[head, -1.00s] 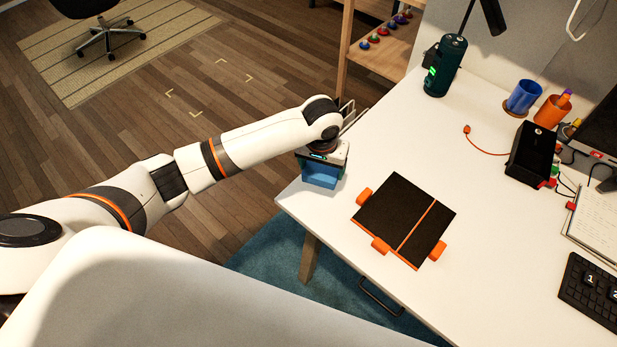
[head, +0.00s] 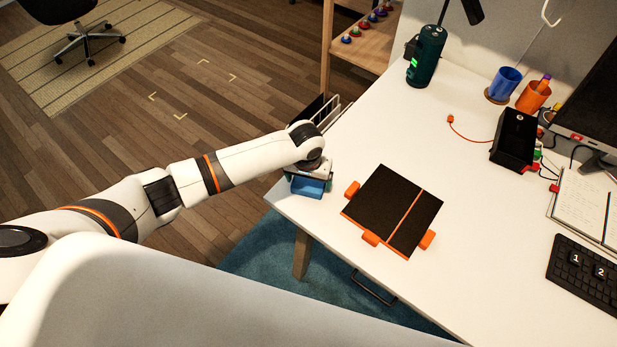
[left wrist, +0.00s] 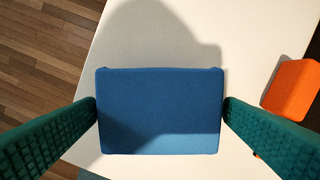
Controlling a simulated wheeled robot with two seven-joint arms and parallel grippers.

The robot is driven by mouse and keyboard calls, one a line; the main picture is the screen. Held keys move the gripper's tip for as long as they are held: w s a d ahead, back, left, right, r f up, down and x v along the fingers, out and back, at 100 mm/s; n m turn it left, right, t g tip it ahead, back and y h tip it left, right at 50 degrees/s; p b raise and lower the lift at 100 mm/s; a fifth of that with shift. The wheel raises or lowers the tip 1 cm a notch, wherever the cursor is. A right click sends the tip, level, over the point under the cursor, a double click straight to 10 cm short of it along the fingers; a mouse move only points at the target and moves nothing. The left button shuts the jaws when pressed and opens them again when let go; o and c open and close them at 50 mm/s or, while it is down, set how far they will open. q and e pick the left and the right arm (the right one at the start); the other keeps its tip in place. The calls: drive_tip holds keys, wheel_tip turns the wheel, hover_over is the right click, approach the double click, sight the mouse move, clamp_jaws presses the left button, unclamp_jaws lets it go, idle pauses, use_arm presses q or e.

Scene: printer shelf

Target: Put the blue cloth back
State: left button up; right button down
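The blue cloth (head: 308,188) is a small blue block-like piece at the near left corner of the white desk (head: 455,125). My left gripper (head: 309,180) is over it, pointing down. In the left wrist view the cloth (left wrist: 160,112) fills the space between the two green ribbed fingers, which touch it on both sides. I cannot tell whether its underside rests on the desk or hangs just above it. My right gripper is not in view.
A black panel with orange tabs (head: 380,205) lies just right of the cloth. A wire rack (head: 328,112) is at the desk's left edge.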

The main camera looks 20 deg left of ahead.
sight(307, 187)
use_arm(q)
drive_tip(key=shift+o, duration=0.7)
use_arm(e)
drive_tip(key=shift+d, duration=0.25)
use_arm(q)
drive_tip(key=shift+r, duration=0.6)
wheel_tip(307, 187, up, 11)
drive_tip(key=s, duration=0.1)
drive_tip(key=shift+s, duration=0.2)
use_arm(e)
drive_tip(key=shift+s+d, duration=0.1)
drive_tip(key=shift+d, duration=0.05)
